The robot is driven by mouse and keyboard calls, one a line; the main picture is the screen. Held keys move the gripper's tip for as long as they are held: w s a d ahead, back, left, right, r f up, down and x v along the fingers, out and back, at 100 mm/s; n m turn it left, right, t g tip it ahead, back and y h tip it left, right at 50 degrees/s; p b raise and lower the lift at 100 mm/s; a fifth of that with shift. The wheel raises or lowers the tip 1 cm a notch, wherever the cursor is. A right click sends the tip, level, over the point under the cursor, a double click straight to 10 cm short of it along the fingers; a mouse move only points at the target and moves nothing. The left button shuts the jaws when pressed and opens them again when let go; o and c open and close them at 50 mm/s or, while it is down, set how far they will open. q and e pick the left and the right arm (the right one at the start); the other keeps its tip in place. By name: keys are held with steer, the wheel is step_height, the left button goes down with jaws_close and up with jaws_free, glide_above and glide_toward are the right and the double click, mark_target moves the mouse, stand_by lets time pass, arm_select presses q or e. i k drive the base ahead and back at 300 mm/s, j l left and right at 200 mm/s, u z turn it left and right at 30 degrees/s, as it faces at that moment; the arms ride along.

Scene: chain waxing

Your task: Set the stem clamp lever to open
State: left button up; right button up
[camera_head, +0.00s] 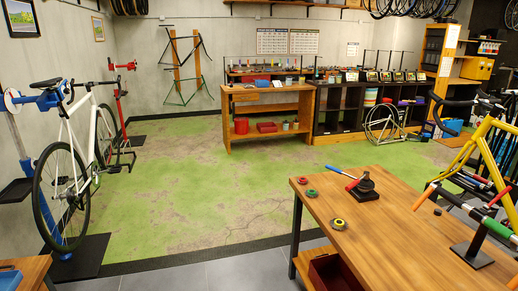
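I cannot tell for sure which part is the stem clamp lever. On the wooden table (420,237) at the right, a small black device (366,187) carries a blue-and-silver handle (341,172) that rises to the left and a short red part. At the table's right edge, a black stand (472,254) holds a bar with an orange end (425,195) and green and red sections (498,229); a clamp lever is not clearly visible there. Neither of my grippers is in view.
Small green, red and yellow rings (337,224) lie near the table's left edge. A yellow bike frame (487,140) stands behind the table on the right. A white bike (75,150) hangs on a blue stand at the left. The green floor (200,200) between is clear.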

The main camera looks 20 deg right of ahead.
mark_target(487, 207)
steer(key=i+l+u, duration=0.15)
steer(key=i, duration=0.85)
steer(key=i+u, duration=0.15)
steer(key=u, duration=0.2)
steer(key=i+u, duration=0.1)
steer(key=u, duration=0.3)
steer(key=i+l+u, duration=0.1)
steer(key=u, duration=0.25)
steer(key=l+u, duration=0.1)
steer(key=u, duration=0.6)
steer(key=l+u, duration=0.15)
steer(key=u, duration=0.55)
steer(key=l+u, duration=0.15)
steer(key=u, duration=0.5)
steer(key=l+u, duration=0.15)
steer(key=u, duration=0.55)
steer(key=l+u, duration=0.1)
steer(key=u, duration=0.6)
steer(key=k+u, duration=0.15)
steer(key=u, duration=0.55)
steer(key=k+u, duration=0.1)
steer(key=u, duration=1.25)
steer(key=k, duration=0.05)
